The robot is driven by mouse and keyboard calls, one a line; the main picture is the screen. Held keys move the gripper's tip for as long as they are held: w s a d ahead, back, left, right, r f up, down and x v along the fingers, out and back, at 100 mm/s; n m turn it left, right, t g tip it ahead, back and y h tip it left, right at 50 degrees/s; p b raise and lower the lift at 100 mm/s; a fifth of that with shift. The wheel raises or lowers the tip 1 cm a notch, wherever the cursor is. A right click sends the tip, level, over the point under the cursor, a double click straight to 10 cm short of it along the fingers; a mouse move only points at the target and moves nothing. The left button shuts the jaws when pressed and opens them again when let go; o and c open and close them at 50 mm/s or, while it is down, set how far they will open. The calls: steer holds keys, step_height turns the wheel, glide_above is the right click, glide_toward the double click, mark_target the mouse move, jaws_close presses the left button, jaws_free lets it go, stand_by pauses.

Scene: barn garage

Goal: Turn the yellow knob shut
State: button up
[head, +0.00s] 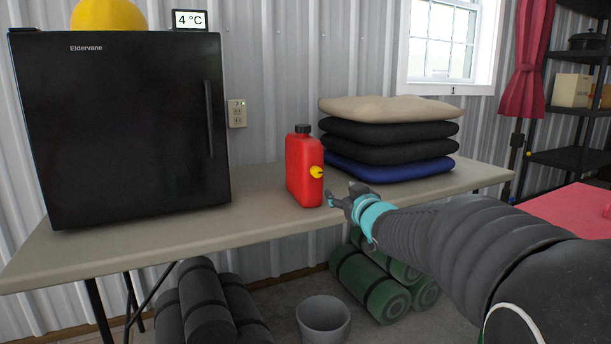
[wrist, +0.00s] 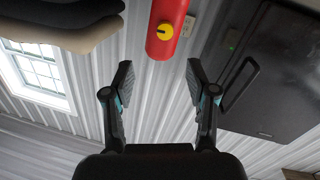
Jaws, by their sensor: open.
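The yellow knob (head: 316,172) sits on the side of a red jerry can (head: 300,177) with a black cap. The can stands upright near the front edge of the table. My gripper (head: 342,194) is just right of the can and a little below the knob in the head view, apart from both. In the wrist view the knob (wrist: 165,31) shows a dark pointer mark, and the red can (wrist: 162,48) lies ahead, beyond the fingertips. My gripper's two fingers (wrist: 158,75) are spread open with nothing between them.
A black mini fridge (head: 125,130) stands left on the table (head: 255,220). Stacked cushions (head: 390,135) lie behind my gripper to the right. A grey bucket (head: 323,322) and rolled mats (head: 370,285) are on the floor below. The tabletop between fridge and can is clear.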

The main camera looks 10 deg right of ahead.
mark_target(318, 172)
steer(key=shift+n+y, duration=0.3)
steer(key=w+a, duration=0.1)
steer(key=w, duration=0.4)
steer(key=w+a, duration=0.1)
steer(key=w, duration=0.3)
steer(key=w+a+p, duration=0.1)
steer(key=w, duration=0.4)
steer(key=shift+w+a+r, duration=0.1)
steer(key=shift+w+a, duration=0.05)
steer(key=shift+w, duration=0.15)
jaws_close()
